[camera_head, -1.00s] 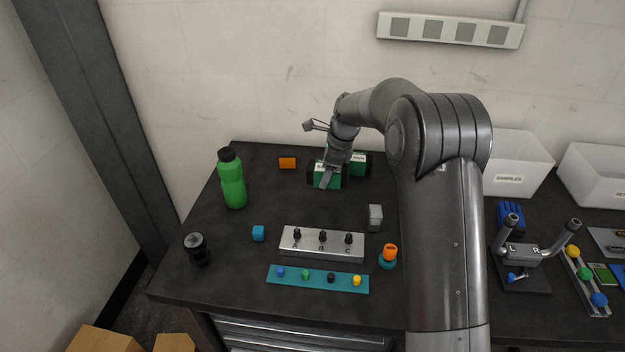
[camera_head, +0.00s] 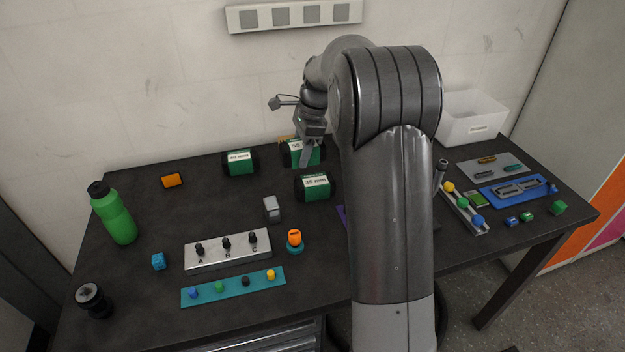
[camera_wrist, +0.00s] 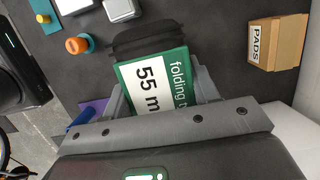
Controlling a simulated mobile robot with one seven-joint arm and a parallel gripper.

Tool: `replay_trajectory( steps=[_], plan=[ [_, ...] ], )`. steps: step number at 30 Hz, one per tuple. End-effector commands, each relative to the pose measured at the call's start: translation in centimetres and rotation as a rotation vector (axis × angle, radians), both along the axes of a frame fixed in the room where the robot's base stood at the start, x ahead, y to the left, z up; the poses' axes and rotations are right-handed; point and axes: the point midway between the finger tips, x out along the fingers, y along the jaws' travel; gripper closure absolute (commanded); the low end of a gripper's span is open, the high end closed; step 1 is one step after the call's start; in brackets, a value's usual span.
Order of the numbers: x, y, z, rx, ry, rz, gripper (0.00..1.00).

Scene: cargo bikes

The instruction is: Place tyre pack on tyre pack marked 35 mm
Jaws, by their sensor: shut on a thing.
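My gripper (camera_head: 306,160) is shut on a green-sleeved black tyre pack (camera_head: 293,153). In the wrist view this held pack (camera_wrist: 155,80) has a white label reading "55 m", partly cut off, and sits between my gripper's fingers (camera_wrist: 160,100). In the head view a second tyre pack (camera_head: 316,188) stands just in front of and below the held one. A third tyre pack (camera_head: 240,165) stands to the left, apart from my gripper. The small numbers on these two labels are hard to read. I cannot tell the held pack's exact height above the table.
A cardboard box marked PADS (camera_wrist: 278,42) is close to the held pack. A grey block (camera_head: 272,208), a switch panel (camera_head: 228,250) and an orange-topped knob (camera_head: 295,240) are in front. An orange block (camera_head: 172,181) and a green bottle (camera_head: 115,215) stand left. A white bin (camera_head: 470,118) is right.

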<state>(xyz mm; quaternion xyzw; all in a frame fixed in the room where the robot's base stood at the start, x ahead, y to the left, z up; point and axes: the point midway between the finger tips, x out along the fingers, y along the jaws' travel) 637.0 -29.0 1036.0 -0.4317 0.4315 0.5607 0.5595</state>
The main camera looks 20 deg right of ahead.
Motion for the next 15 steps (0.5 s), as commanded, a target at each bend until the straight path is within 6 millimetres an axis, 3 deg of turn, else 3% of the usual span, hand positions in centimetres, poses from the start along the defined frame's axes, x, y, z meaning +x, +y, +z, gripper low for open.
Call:
replay_trajectory(
  steps=[1,6,11,15],
  plan=[
    [-0.8,-2.6,0.6,0.0,-0.002,-0.009,0.83],
    [-3.6,-8.8,1.9,0.005,-0.002,-0.007,0.83],
    [-5.5,-12.0,2.6,0.011,-0.003,-0.003,0.83],
    [-5.8,-12.5,2.5,0.014,-0.001,0.001,0.83]
  ],
)
